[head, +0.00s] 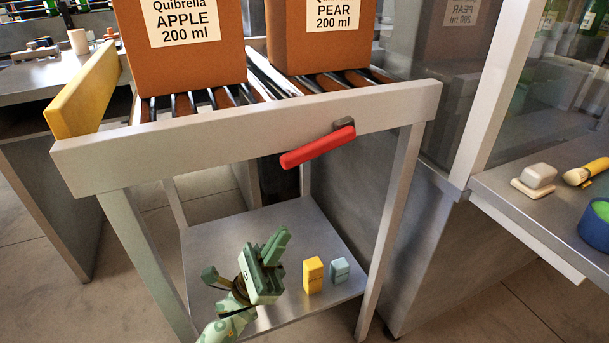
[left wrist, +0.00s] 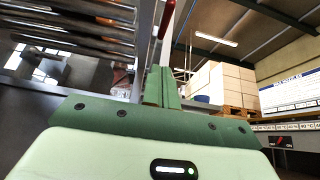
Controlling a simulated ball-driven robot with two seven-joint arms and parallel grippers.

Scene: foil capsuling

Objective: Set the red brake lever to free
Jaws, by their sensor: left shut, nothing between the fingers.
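The red brake lever (head: 318,147) is on the front rail of the roller conveyor (head: 250,133). Its grey pivot is at its right end, and the handle points left and slightly down. My left gripper (head: 278,240) is below the lever and apart from it, in front of the lower shelf in the picture. Its green fingers are shut and empty. In the left wrist view the shut fingers (left wrist: 160,86) point up, with the red lever (left wrist: 166,20) beyond their tips. My right gripper is in neither view.
Two brown boxes, marked APPLE (head: 185,70) and PEAR (head: 325,50), stand on the rollers. A yellow board (head: 85,90) closes the conveyor's left end. A yellow block (head: 313,275) and a pale blue block (head: 340,271) stand on the lower shelf. A glass-walled bench is at right.

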